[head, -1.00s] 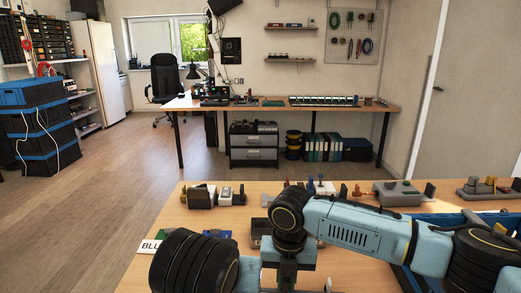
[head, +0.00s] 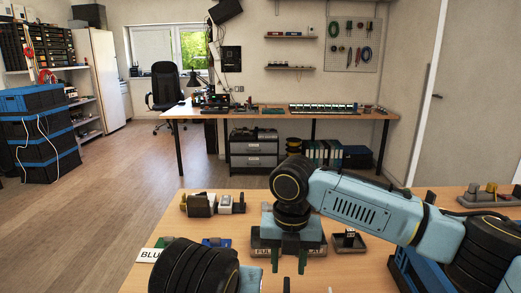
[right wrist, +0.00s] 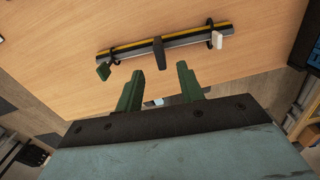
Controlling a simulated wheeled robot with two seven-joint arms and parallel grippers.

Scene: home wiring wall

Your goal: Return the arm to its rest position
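My right arm reaches in from the right in the head view and bends down at its black wrist joint. My right gripper (head: 289,264) points down above the wooden table (head: 350,272), its two green fingers apart. In the right wrist view the fingers (right wrist: 158,88) are also apart with nothing held between them. A dark bar with a yellow stripe (right wrist: 185,37) lies on the table beyond the fingertips, apart from them. Part of my left arm shows at the bottom left of the head view; its gripper fingers cannot be made out.
A label plate (head: 262,246) lies behind my right gripper, partly hidden. A small grey tray (head: 349,243) stands right of it. Dark and white blocks (head: 212,204) sit at the table's back left. A blue crate (head: 404,277) is under my right arm. The floor beyond is open.

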